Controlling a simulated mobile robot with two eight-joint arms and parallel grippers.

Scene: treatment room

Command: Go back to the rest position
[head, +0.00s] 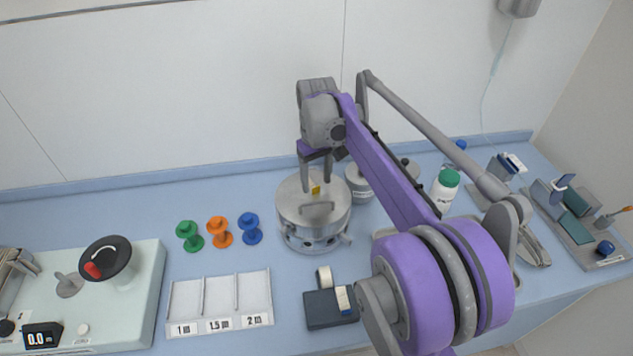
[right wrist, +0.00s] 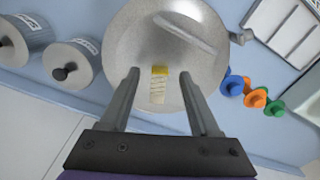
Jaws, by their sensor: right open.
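My right gripper (head: 317,186) is open and points down over a lidded metal pot (head: 313,232). In the right wrist view its two fingers (right wrist: 158,75) stand apart with nothing held between them. The pot lid (right wrist: 135,30) has a bar handle and a small yellow-and-white label, which shows between the fingers. I cannot tell whether the fingertips touch the lid. My right arm crosses the head view from the lower right. My left gripper is not in view.
Green (head: 189,236), orange (head: 219,231) and blue (head: 249,228) knobbed pieces stand left of the pot. A three-slot tray (head: 220,325) lies in front. A labelled canister (head: 359,184) and a white bottle (head: 444,190) stand to the right. A wall (head: 180,90) closes the back.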

